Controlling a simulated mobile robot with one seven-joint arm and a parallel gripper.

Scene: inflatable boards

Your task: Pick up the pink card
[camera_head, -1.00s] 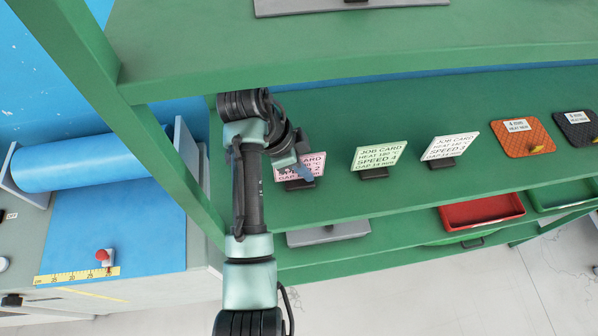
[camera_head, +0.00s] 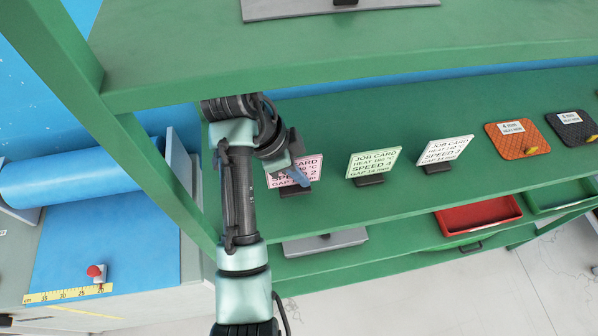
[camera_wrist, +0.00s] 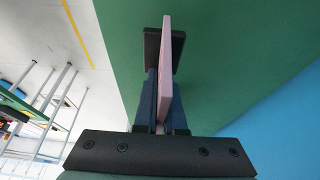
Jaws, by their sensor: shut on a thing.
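The pink card (camera_head: 309,165) stands upright in a small dark holder (camera_head: 295,189) on the green shelf, partly hidden by my gripper in the head view. My gripper (camera_head: 301,178) is at the card, with its fingers shut on it. In the wrist view the pink card (camera_wrist: 168,75) shows edge-on between the two blue fingers of my gripper (camera_wrist: 165,95). The dark holder (camera_wrist: 153,50) is beyond the fingertips, still at the card's far end. I cannot tell whether the card has left its slot.
A green card (camera_head: 374,162) and a white card (camera_head: 445,149) stand in holders to the right. An orange pad (camera_head: 517,139) and a black pad (camera_head: 573,130) lie farther right. A green post (camera_head: 150,150) is close left of my arm. A shelf (camera_head: 330,60) is above.

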